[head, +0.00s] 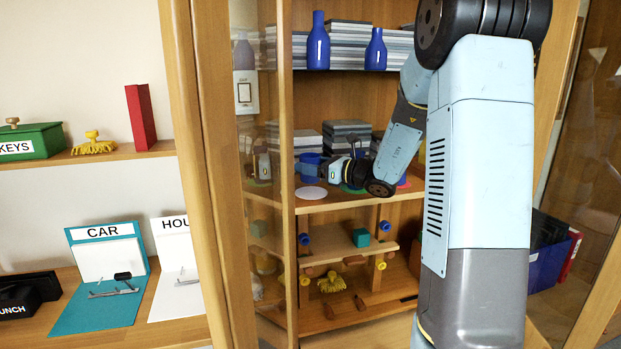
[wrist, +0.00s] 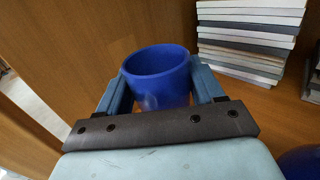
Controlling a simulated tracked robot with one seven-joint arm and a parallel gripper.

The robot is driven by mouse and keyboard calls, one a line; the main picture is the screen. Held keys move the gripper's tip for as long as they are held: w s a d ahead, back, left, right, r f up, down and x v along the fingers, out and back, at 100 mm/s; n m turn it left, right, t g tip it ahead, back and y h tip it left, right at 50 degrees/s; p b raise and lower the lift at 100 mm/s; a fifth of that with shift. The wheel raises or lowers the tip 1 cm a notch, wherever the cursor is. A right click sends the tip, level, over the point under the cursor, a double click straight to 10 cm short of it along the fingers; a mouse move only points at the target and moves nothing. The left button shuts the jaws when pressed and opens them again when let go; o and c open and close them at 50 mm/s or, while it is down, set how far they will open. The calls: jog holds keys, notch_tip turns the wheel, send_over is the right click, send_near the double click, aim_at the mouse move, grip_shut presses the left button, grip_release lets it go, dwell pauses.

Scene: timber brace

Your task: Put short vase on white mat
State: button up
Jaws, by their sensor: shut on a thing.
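My gripper (head: 322,169) reaches in from the right over the cabinet's middle shelf. It is shut on a short, wide-mouthed blue vase (head: 306,164), which also shows upright between the two fingers in the wrist view (wrist: 162,92). The round white mat (head: 311,193) lies on the same shelf, just below and in front of the vase in the head view, and its visible part is bare. I cannot tell whether the vase's base touches the shelf; its lower part is partly hidden by my gripper.
A green mat (head: 350,188) and a red mat (head: 404,183) lie farther right, partly behind my arm. Another blue object (wrist: 302,162) shows at the wrist view's lower right. Stacked books (wrist: 250,38) stand behind. A glass door (head: 262,225) stands at left. Blue bottles (head: 318,45) are above.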

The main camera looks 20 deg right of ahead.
jog(key=shift+f, duration=1.7)
jog(key=o, duration=1.2)
